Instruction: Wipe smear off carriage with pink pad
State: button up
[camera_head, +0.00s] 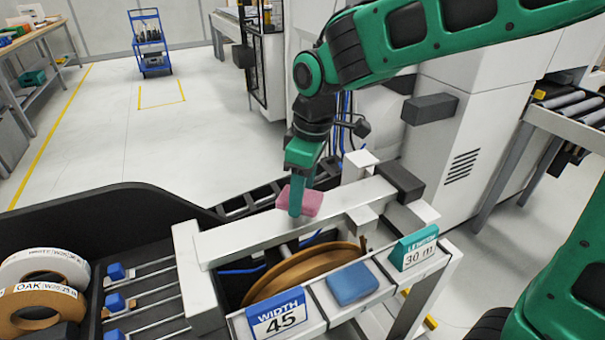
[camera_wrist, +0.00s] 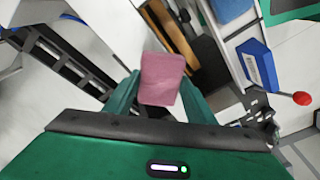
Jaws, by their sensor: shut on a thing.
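My gripper (camera_head: 302,195) points down over the machine, its teal fingers shut on the pink pad (camera_head: 312,204). In the wrist view the pad (camera_wrist: 162,80) sits between the two fingers and sticks out past their tips. In the head view the pad is at the top of a long white beam (camera_head: 250,240), which may be the carriage. I cannot tell whether the pad touches the beam or is just above it. No smear can be made out; the pad and fingers cover part of the beam.
A brown band roll (camera_head: 290,276) lies below the beam. A blue pad (camera_head: 352,283), a "WIDTH 45" sign (camera_head: 279,316) and a "30 m" sign (camera_head: 414,250) sit on the front ledge. A dark block (camera_head: 402,181) stands at the beam's right end. Band rolls (camera_head: 40,300) lie at left.

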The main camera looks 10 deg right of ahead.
jog(key=shift+r, duration=2.2)
jog(key=shift+s, duration=0.15)
